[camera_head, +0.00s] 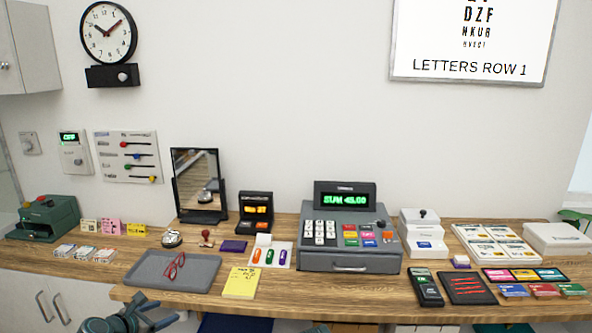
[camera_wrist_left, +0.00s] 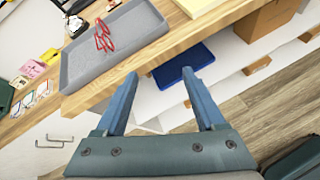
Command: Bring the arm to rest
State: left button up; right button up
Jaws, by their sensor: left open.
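My left gripper (camera_head: 156,314) is low at the bottom left of the head view, in front of the wooden counter (camera_head: 95,273). In the left wrist view its two blue fingers (camera_wrist_left: 159,76) stand wide apart with nothing between them. The gripper is open and apart from the counter edge. The tray also shows in the left wrist view (camera_wrist_left: 85,68). My right gripper cannot be made out in either view.
A yellow notepad (camera_head: 241,282) lies near the counter's front edge. A cash register (camera_head: 350,265) stands mid-counter. A blue bin (camera_wrist_left: 183,65) is below the counter, beyond the fingers. White cabinet doors (camera_head: 50,300) with handles are at left. Wooden floor (camera_wrist_left: 265,100) shows free.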

pick_arm(q)
jog(key=s+d+f+m+g+h, duration=0.1)
jog(key=s+d+f+m+g, duration=0.15)
jog(key=d+m, duration=0.55)
jog(key=s+d+f+m+g+h, duration=0.15)
jog(key=d+f+m+g, duration=0.35)
jog(key=d, duration=0.5)
jog(key=s+d+f+m+g+y, duration=0.1)
jog(key=s+d+m+g+y, duration=0.1)
jog(key=s+d+m, duration=0.4)
jog(key=s+d+m+g+y+p, duration=0.1)
jog(key=s+d+m+y, duration=0.4)
jog(key=m, duration=0.9)
jog(key=s+g, duration=0.1)
jog(key=s, duration=0.2)
jog(key=shift+d+f, duration=0.35)
